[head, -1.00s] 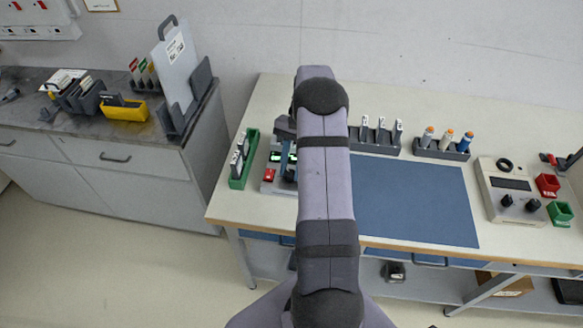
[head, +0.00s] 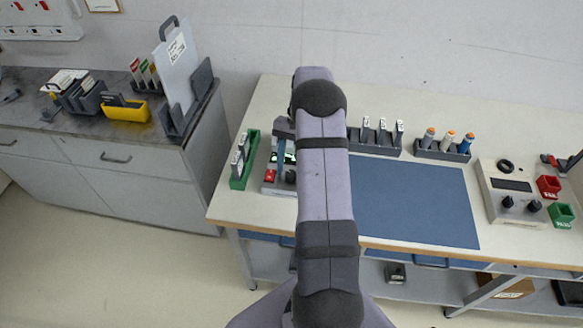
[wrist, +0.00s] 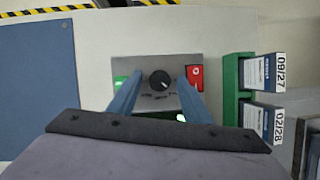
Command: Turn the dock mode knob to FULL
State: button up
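The dock (wrist: 145,62) is a small grey panel on the light bench. In the wrist view its round black mode knob (wrist: 160,81) sits near the middle, with small markings below it too small to read. A pale pointer line on the knob seems to slant to the lower right. My gripper (wrist: 159,76) is open, its two blue fingers on either side of the knob with gaps showing. I cannot tell how high the fingertips are above the panel.
A red switch (wrist: 194,77) is close beside the right finger, and green lights glow on the panel. A green holder (head: 240,178) with labelled cartridges stands next to the dock. A blue mat (head: 415,205) lies on the other side. Racks stand behind the mat.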

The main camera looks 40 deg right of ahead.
jog(key=shift+w+d+r+b, duration=0.15)
jog(key=shift+r+b, duration=0.1)
jog(key=shift+r, duration=0.1)
jog(key=shift+w+d+r+b, duration=0.1)
jog(key=shift+d+r+b, duration=0.05)
jog(key=shift+r+b, duration=0.15)
jog(key=shift+b+v, duration=0.8)
jog(key=shift+v, duration=2.15)
